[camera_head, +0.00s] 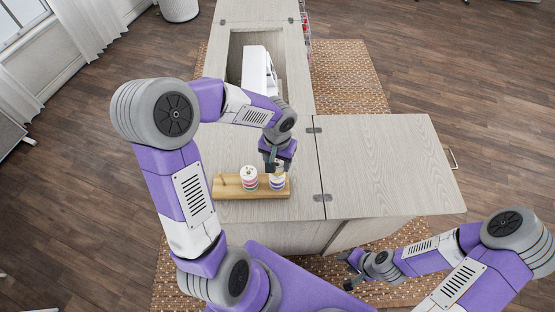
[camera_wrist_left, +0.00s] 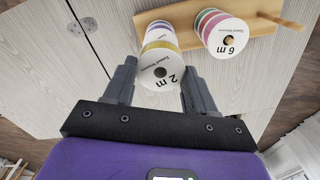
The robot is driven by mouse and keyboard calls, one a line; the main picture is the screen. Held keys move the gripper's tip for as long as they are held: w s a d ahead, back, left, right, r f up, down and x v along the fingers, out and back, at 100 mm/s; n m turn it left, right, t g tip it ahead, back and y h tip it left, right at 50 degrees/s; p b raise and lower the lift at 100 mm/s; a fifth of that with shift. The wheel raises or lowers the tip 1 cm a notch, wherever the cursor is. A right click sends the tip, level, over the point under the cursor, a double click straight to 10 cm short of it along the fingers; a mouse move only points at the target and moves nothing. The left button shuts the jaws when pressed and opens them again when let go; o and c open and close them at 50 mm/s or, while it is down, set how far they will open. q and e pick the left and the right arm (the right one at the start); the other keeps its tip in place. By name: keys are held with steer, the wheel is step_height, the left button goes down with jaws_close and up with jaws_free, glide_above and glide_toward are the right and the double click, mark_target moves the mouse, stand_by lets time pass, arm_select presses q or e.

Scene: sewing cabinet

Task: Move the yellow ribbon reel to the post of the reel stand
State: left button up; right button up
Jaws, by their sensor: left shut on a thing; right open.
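The yellow ribbon reel (camera_head: 277,177) is at the top of the right-hand stack on the wooden reel stand (camera_head: 262,194). In the left wrist view, the yellow reel (camera_wrist_left: 162,69) has a white end marked "2 m" and sits between my fingers. My left gripper (camera_head: 275,168) is shut on it from above. A purple-banded reel lies below it; whether they touch is unclear. A short bare post (camera_head: 223,177) stands at the stand's left end; a post (camera_wrist_left: 281,20) also shows in the wrist view. My right gripper (camera_head: 348,268) is open and empty, low at the right.
Another reel stack (camera_head: 248,178) with pink and green bands, its top marked "6 m", stands mid-stand, between the bare post and my left gripper. A white sewing machine (camera_head: 257,68) sits in the cabinet opening behind. The right cabinet leaf (camera_head: 385,165) is clear.

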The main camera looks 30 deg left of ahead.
mark_target(278, 166)
arm_select(q)
steer(key=shift+f+b, duration=1.55)
steer(key=shift+f, duration=0.1)
steer(key=o, duration=1.1)
step_height(278, 166, up, 8)
steer(key=shift+f+p, duration=0.15)
steer(key=shift+p, duration=0.95)
steer(key=shift+f, duration=0.1)
